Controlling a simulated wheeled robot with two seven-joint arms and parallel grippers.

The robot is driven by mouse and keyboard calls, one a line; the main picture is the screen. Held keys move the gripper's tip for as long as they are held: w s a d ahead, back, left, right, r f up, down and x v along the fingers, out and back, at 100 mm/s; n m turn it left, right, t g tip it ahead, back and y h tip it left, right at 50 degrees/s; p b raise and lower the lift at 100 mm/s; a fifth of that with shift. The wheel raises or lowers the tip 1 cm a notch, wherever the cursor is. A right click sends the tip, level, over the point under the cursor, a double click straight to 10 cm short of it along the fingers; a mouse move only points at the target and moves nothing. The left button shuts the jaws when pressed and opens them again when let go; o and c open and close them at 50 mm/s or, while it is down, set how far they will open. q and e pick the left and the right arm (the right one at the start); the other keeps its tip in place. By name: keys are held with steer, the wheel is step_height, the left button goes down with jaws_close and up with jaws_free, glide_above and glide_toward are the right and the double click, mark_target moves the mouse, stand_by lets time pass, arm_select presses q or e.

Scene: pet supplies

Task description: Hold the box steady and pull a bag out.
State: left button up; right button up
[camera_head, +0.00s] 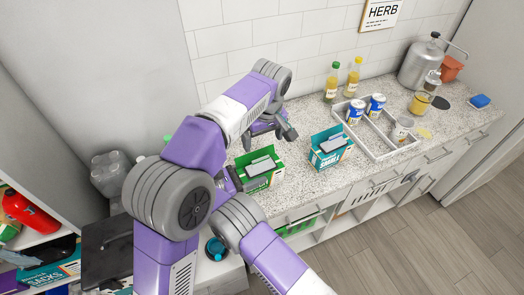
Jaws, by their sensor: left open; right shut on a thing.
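A green box (265,181) stands open on the granite counter (300,192). A grey and white bag (260,165) shows in its open top. My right gripper (236,178) is shut on the box at its left side, partly hidden by my own arm. My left gripper (271,129) is open and empty, behind and above the green box, apart from the bag. A teal box (330,156), also with a grey and white bag in its open top, stands to the right, untouched.
A white divided tray (378,146) with blue cans (356,111) and a jar stands right of the teal box. Two yellow bottles (332,83) stand by the tiled wall. A steel canister (419,65) is at the far right. Counter between the boxes is clear.

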mark_target(261, 158)
arm_select(q)
steer(key=f, duration=0.4)
steer(key=w+f, duration=0.1)
steer(key=f, duration=0.7)
steer(key=shift+w+a, duration=0.3)
steer(key=shift+a, duration=0.1)
steer(key=shift+c, duration=0.2)
steer(key=shift+r, duration=0.1)
steer(key=c, duration=1.2)
steer(key=shift+c, duration=0.2)
steer(key=shift+r, duration=0.15)
steer(key=shift+r, duration=0.95)
steer(key=shift+r, duration=0.1)
steer(key=shift+r, duration=1.9)
arm_select(e)
steer(key=o, duration=1.6)
